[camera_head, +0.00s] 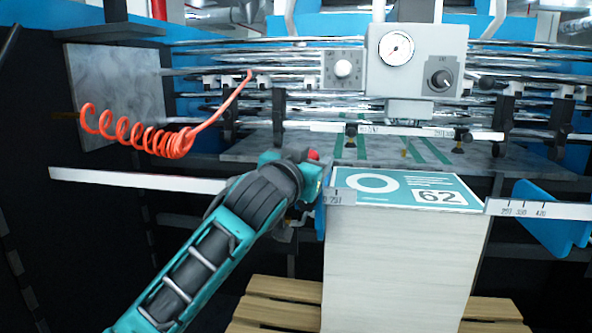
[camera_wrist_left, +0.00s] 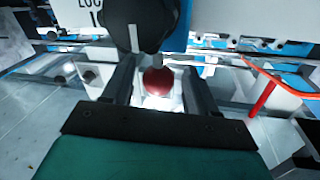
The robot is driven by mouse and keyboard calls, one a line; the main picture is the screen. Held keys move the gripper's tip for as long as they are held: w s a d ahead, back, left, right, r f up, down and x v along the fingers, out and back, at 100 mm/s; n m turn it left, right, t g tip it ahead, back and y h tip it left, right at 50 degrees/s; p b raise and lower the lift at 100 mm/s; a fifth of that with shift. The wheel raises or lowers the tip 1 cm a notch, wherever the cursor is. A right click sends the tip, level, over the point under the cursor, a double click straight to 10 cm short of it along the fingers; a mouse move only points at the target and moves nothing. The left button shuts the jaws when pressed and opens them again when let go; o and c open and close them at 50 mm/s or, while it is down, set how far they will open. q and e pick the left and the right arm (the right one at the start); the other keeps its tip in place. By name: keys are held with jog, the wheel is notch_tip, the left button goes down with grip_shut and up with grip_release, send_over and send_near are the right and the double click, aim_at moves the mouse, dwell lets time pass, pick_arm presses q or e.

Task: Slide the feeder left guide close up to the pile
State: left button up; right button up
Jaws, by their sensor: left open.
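The pile (camera_head: 400,265) is a tall white stack of sheets with a teal print marked 62 on top. The feeder left guide (camera_head: 321,212) shows only as a narrow blue strip at the pile's left edge; my arm hides most of it. A red knob (camera_head: 313,154) stands beside the pile's far left corner. My left gripper (camera_head: 306,172) is at this knob. In the left wrist view the red knob (camera_wrist_left: 158,82) sits between the two spread dark fingers of the gripper (camera_wrist_left: 160,92). Any gap between guide and pile is hard to tell.
A scale bar (camera_head: 140,180) runs across on the left and another (camera_head: 535,209) on the right. A blue right guide (camera_head: 550,215) stands right of the pile. A coiled orange hose (camera_head: 140,135) hangs at upper left. A wooden pallet (camera_head: 275,305) lies below.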

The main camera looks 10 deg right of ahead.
pick_arm(q)
jog(key=v, duration=1.2)
jog(key=shift+s+b, duration=0.15)
jog(key=shift+b, duration=0.2)
jog(key=shift+a, duration=0.15)
jog(key=s+a+f+n+g+y, duration=0.1)
jog(key=a+f, duration=0.2)
jog(key=f, duration=0.6)
jog(key=s+a+f+n+y, duration=0.15)
jog(key=a+f, duration=0.25)
jog(key=f, duration=0.5)
jog(key=a+f+n+g+y, duration=0.1)
jog(key=a+f+n, duration=0.15)
jog(key=f, duration=0.65)
jog(key=s+a+f+g+y, duration=0.1)
jog(key=s+a+f, duration=0.5)
jog(key=s+f, duration=0.2)
jog(key=s+a+f+g+y, duration=0.2)
jog(key=s+a+f, duration=0.4)
jog(key=s+f, duration=0.3)
notch_tip(320, 180, down, 2)
jog(key=shift+s+f, duration=0.2)
jog(key=shift+s, duration=0.05)
